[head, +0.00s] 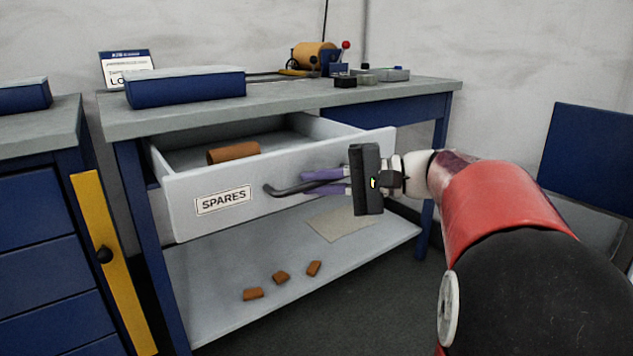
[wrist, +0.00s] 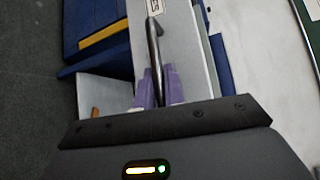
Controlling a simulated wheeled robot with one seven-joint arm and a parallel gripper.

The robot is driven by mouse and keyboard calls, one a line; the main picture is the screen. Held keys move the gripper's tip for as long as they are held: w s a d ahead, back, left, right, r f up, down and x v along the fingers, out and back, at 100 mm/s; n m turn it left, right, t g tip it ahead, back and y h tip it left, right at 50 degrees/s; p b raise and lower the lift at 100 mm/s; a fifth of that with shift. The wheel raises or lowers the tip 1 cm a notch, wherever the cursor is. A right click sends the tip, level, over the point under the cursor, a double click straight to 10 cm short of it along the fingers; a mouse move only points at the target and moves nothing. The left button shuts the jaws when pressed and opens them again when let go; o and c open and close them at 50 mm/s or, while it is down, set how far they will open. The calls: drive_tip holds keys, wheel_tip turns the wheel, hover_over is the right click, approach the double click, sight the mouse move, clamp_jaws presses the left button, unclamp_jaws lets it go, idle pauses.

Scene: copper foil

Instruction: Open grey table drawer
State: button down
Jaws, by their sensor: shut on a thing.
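The grey table drawer (head: 180,205) is pulled out from under the table's grey top. Its front carries a "SPARES" label (head: 223,199) and a dark bar handle (head: 285,190). A copper-coloured roll (head: 233,152) lies inside the drawer. My gripper (head: 326,181) comes from the right, and its purple fingers are shut on the handle near its right end. In the wrist view, the handle (wrist: 153,50) runs down between the purple fingers (wrist: 158,88). The handle's right end is hidden by the fingers.
The table's lower shelf (head: 205,300) holds several small copper-coloured pieces and a flat tan sheet (head: 343,223). A blue cabinet (head: 40,260) with a yellow strip stands at the left. A blue box (head: 185,88) and a small machine (head: 318,58) stand on the tabletop.

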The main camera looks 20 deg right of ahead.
drive_tip(key=c, duration=1.8)
unclamp_jaws()
drive_tip(key=shift+o, duration=0.2)
drive_tip(key=v, duration=0.7)
drive_tip(key=shift+s+d+p, duration=0.2)
drive_tip(key=shift+d+p, duration=0.2)
drive_tip(key=shift+p, duration=0.05)
drive_tip(key=shift+a+r, duration=0.1)
